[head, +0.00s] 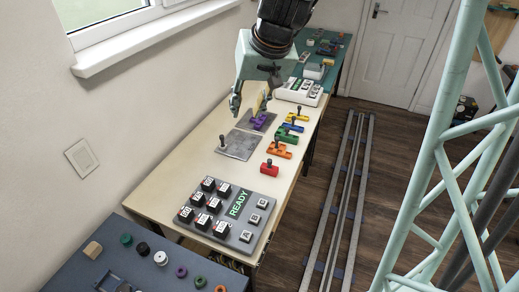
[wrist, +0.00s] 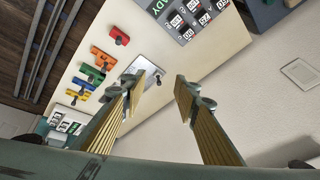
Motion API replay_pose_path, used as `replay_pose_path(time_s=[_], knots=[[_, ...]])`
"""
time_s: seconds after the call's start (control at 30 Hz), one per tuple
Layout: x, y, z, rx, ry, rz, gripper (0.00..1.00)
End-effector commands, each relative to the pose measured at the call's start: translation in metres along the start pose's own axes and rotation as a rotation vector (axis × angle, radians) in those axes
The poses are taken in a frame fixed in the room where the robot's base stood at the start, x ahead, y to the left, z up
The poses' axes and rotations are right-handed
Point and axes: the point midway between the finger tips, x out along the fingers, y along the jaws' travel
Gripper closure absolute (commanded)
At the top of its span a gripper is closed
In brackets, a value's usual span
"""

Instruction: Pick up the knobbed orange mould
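The orange mould (head: 277,151), with a dark upright knob, lies on the pale bench near its right edge, between the red mould (head: 269,169) and the green mould (head: 286,138). The orange mould also shows in the wrist view (wrist: 101,56), left of my fingers. My gripper (head: 248,103) hangs above the bench over the grey plates, to the left of and above the orange mould. In the wrist view my gripper (wrist: 158,88) has its fingers wide apart with nothing between them.
Blue (head: 291,126) and yellow (head: 298,116) moulds stand farther back in the row. A purple piece (head: 260,121) lies on the far grey plate. A knobbed grey plate (head: 237,149) lies nearer. A READY panel (head: 214,228) sits at the bench's near end.

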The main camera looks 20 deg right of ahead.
Motion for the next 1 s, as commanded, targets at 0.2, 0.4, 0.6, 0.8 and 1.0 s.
replay_pose_path(time_s=[0.2,0.4,0.6,0.8,1.0], knots=[[0.027,0.015,-0.027,0.034,0.008,0.018,0.72],[0.055,0.031,-0.047,0.065,0.015,0.039,0.72],[0.083,0.051,-0.064,0.097,0.022,0.066,0.72],[0.112,0.072,-0.077,0.125,0.027,0.097,0.72],[0.141,0.097,-0.085,0.155,0.029,0.134,0.72]])
